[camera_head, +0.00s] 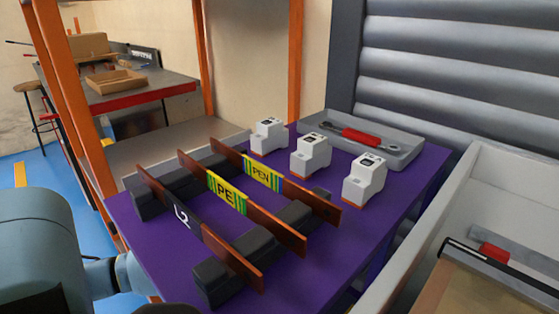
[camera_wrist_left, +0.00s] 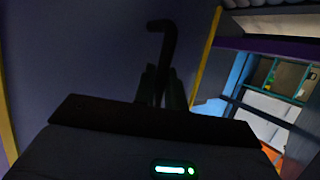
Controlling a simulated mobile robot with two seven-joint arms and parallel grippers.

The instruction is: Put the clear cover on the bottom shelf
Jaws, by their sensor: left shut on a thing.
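In the left wrist view my left gripper (camera_wrist_left: 162,88) is shut on a dark, hook-shaped bent piece (camera_wrist_left: 163,38). The view is very dark, and I cannot tell whether this piece belongs to the clear cover. I make out no clear panel in either view. In the head view my left arm comes in at the lower left and its gripper is out of sight. My right gripper is in neither view. I cannot identify the bottom shelf with certainty.
A purple tabletop (camera_head: 335,233) bears copper bars on black supports (camera_head: 212,282), several white breakers (camera_head: 363,180) and a grey tray (camera_head: 410,148) with a red-handled tool. An orange-post rack (camera_head: 293,60) stands behind. A grey bin (camera_head: 515,165) is at right, a workbench (camera_head: 165,86) at far left.

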